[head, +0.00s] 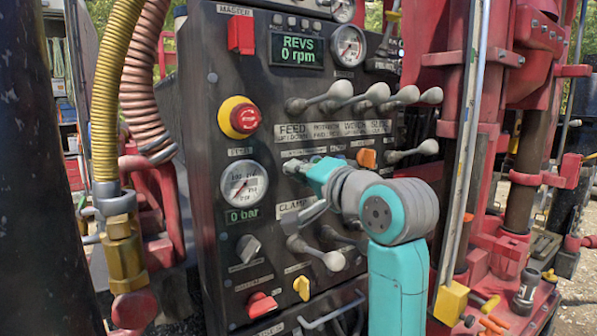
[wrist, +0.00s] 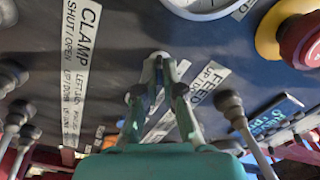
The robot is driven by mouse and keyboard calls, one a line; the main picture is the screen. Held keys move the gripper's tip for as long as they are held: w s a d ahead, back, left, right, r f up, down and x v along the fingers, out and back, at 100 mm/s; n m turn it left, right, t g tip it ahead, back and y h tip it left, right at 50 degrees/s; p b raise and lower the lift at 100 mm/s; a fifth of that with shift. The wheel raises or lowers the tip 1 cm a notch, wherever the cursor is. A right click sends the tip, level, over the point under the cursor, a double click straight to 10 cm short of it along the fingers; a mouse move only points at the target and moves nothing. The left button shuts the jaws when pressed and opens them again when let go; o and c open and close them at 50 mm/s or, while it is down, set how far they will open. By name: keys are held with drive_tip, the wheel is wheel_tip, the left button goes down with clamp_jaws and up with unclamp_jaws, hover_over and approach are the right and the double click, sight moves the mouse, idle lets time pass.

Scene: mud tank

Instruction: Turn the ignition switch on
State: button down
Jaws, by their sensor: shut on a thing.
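My gripper (head: 297,167) reaches the dark control panel from the right. Its fingers (wrist: 160,72) are closed around a pale grey lever end (wrist: 157,60), between the CLAMP and FEED labels. The fingers cover most of it. I cannot make out a label reading ignition. Rotary switches that show are a grey knob (head: 248,248) below the 0 bar gauge, a red knob (head: 262,304) under it, a yellow knob (head: 301,288) and an orange knob (head: 367,158). My gripper is apart from all of these. The display (head: 297,50) reads REVS 0 rpm.
A red emergency stop (head: 244,118) sits on a yellow ring at upper left, below a red MASTER switch (head: 241,35). Several grey levers (head: 378,93) stick out above my gripper, and others (head: 333,260) below it. Hoses (head: 112,95) hang left; red machinery (head: 505,110) stands right.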

drive_tip(key=c, duration=1.3)
unclamp_jaws()
drive_tip(key=v, duration=1.2)
